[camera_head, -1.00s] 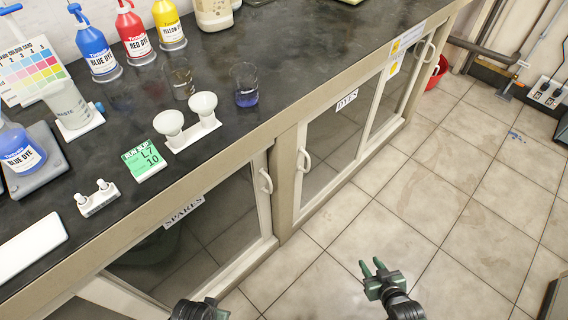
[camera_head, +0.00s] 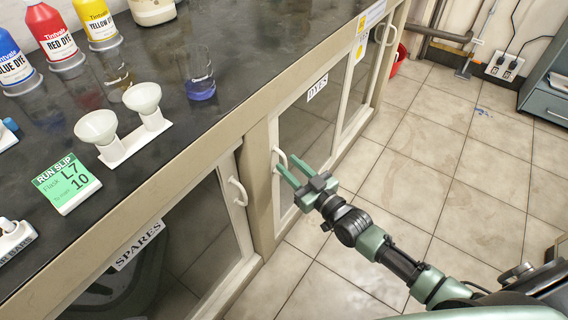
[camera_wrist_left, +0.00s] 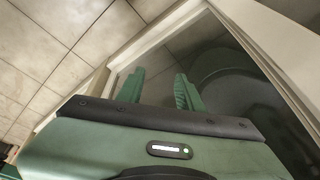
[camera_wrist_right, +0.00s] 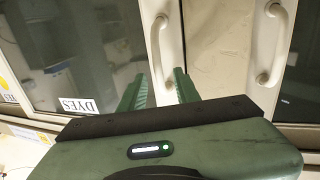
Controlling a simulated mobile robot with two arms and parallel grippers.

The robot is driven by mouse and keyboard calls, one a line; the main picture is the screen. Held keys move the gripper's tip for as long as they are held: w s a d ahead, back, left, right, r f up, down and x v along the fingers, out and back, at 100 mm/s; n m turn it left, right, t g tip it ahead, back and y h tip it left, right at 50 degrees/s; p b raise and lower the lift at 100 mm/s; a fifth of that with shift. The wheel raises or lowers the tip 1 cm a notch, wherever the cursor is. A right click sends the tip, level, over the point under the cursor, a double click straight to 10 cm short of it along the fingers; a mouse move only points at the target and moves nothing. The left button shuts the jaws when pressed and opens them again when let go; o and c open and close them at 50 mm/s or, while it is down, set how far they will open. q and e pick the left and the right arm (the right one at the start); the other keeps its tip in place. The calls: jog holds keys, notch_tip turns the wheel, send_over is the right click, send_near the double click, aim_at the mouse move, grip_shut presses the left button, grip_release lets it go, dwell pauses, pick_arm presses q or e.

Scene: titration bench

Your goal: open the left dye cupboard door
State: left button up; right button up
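My left gripper (camera_wrist_left: 157,80) is open and empty in the left wrist view, in front of a glass pane, and outside the head view.
The SPARES cupboard (camera_head: 139,246) is to the left, its handle (camera_head: 238,191) close to the dye handle. The dark bench top (camera_head: 230,40) above carries funnels (camera_head: 120,135), a beaker (camera_head: 200,85) and dye bottles (camera_head: 50,35). The tiled floor (camera_head: 420,140) in front is clear.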

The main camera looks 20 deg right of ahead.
jog(key=shift+x, duration=1.2)
grip_shut()
dwell(0.6)
